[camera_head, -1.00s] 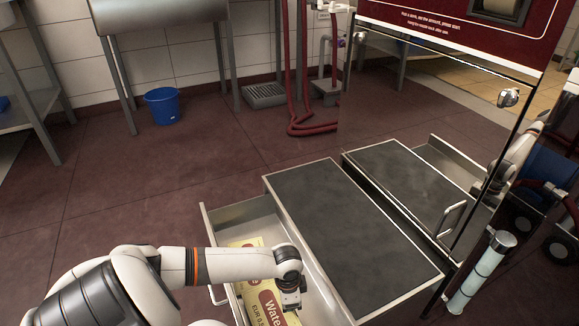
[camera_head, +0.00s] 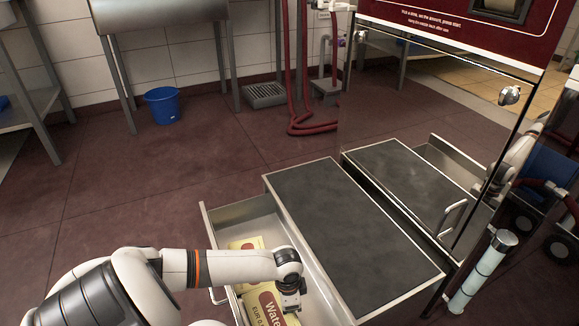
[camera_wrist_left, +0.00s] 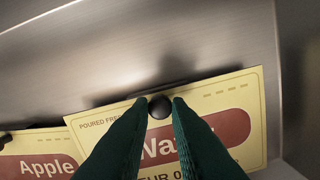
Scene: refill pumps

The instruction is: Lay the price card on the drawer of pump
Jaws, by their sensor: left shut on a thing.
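The Water price card (camera_wrist_left: 240,110) is pale yellow with a dark red label and a black knob at its top edge. My left gripper (camera_wrist_left: 160,106) is shut on that knob. In the head view the left gripper (camera_head: 291,303) is over the open metal drawer (camera_head: 204,222), with the Water card (camera_head: 266,301) below it, partly hidden by the arm. I cannot tell whether the card touches the drawer floor. A second yellow card, marked Apple (camera_wrist_left: 35,158), lies beside and partly behind the Water card. My right gripper is not in view.
A long box with a dark grey top (camera_head: 350,235) stands right beside the drawer. The pump's shiny front (camera_head: 430,110) mirrors it. A pale cylinder (camera_head: 482,270) is at the right.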

